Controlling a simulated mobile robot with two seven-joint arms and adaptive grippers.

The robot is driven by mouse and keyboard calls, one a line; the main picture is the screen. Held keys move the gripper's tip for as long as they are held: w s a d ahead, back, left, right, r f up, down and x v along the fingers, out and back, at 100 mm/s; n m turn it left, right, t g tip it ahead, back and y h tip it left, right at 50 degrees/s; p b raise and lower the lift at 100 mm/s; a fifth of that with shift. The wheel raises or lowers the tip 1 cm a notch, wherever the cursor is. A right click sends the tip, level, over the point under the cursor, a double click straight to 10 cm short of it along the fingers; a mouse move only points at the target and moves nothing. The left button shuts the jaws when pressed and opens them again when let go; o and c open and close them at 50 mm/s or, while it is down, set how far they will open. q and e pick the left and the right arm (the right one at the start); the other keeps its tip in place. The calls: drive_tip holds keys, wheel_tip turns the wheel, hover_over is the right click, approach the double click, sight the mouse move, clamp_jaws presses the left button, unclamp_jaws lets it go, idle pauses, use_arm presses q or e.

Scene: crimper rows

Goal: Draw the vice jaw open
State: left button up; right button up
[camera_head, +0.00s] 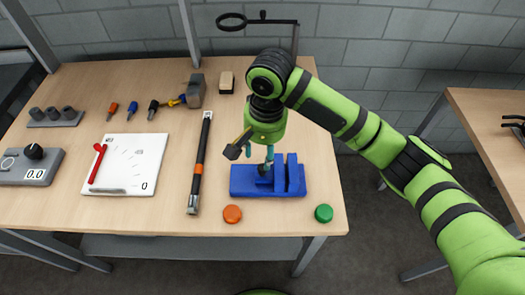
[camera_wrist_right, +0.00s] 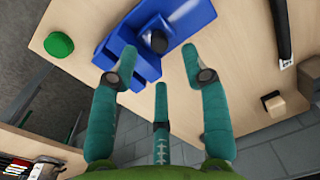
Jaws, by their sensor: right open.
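The blue vice (camera_head: 240,182) sits near the front edge of the wooden bench, with upright jaw blocks on its right part. Its dark round knob (camera_wrist_right: 158,41) shows in the wrist view, on the blue body (camera_wrist_right: 190,14). My right gripper (camera_head: 267,163) points down over the vice and hides part of it. In the wrist view its teal fingers (camera_wrist_right: 159,66) are spread apart with nothing between them, and the knob lies beyond the fingertips. I cannot tell whether any finger touches the vice. My left gripper is not in view.
An orange button (camera_head: 232,214) and a green button (camera_head: 324,213) flank the vice's front. A long dark bar (camera_head: 201,160) lies to its left, then a white board (camera_head: 127,165) with a red tool. A ring stand (camera_head: 262,20) rises behind. A small block (camera_head: 226,82) lies farther back.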

sight(262, 167)
drive_tip(key=shift+w+d+r, duration=0.2)
drive_tip(key=shift+w, duration=0.1)
drive_tip(key=shift+f, duration=0.25)
wheel_tip(262, 167, down, 5)
drive_tip(key=shift+s+r+p, duration=0.1)
drive_tip(key=shift+p, duration=0.7)
drive_tip(key=shift+a+f, duration=0.1)
drive_tip(key=shift+f, duration=0.65)
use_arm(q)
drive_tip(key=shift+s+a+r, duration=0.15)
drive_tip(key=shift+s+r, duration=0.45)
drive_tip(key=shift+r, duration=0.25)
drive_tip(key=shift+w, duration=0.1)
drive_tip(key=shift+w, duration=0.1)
use_arm(e)
drive_tip(key=shift+a, duration=0.1)
clamp_jaws()
